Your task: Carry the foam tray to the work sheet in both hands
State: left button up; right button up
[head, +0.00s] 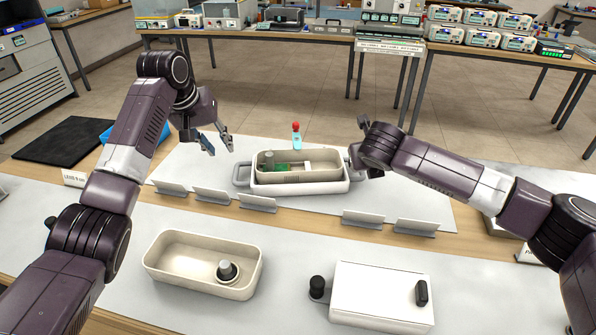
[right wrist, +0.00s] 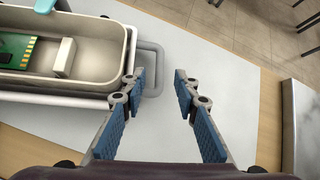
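A white tray with grey loop handles (head: 300,187) stands on a pale sheet (head: 190,163) on the bench. A beige open tray (head: 318,177) sits on it, holding a green circuit board (head: 281,169) and a white block. I cannot tell which of the two is the foam tray. My left gripper (head: 217,143) is open and empty, above and left of the left handle (head: 241,174). My right gripper (right wrist: 158,77) is open at the tray's right end. In the right wrist view the right handle (right wrist: 158,68) lies beside and partly behind its left finger, with nothing gripped.
A second beige tray (head: 170,268) with a dark-topped knob and a white box (head: 380,292) with black knobs stand nearer me. Several small white cards stand along the sheet's front. A red-topped bottle (head: 296,137) stands behind the tray. A black mat (head: 65,141) lies at left.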

jog(key=shift+v, duration=2.05)
jog(key=p+v, duration=0.7)
jog(key=p, duration=0.1)
jog(key=shift+p, duration=0.35)
jog(key=shift+f, duration=0.1)
